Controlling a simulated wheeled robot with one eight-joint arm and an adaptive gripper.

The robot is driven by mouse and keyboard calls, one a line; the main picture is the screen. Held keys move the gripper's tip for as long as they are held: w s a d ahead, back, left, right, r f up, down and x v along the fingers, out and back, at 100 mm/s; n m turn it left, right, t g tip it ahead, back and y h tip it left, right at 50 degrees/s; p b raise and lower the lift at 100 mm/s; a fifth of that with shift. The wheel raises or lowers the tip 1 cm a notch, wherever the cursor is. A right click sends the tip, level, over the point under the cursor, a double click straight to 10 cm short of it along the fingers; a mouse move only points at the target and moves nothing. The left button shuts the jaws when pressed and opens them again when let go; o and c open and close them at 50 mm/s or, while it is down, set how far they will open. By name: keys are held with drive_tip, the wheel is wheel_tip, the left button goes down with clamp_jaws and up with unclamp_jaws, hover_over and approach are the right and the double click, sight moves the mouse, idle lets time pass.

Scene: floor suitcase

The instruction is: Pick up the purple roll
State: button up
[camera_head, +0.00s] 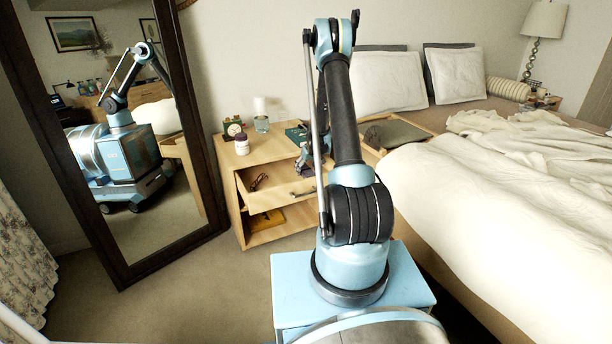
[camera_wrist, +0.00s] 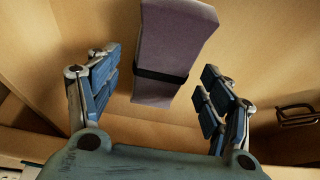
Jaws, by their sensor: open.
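The purple roll (camera_wrist: 178,42) is a dusky purple bundle with a black band around it. In the head view my gripper (camera_head: 305,167) is low by the nightstand's right side, partly behind my arm. I cannot pick out the purple roll for sure there.
The nightstand (camera_head: 258,157) has an open drawer (camera_head: 272,197) and holds a candle jar (camera_head: 261,121), a small bottle (camera_head: 241,145) and a clock (camera_head: 234,130). A bed (camera_head: 470,200) stands at right, a mirror (camera_head: 150,235) at left.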

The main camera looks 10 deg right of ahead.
drive_tip(key=shift+f, duration=0.2)
drive_tip(key=c, duration=1.1)
drive_tip(key=shift+o, duration=0.2)
drive_tip(key=shift+r, duration=0.15)
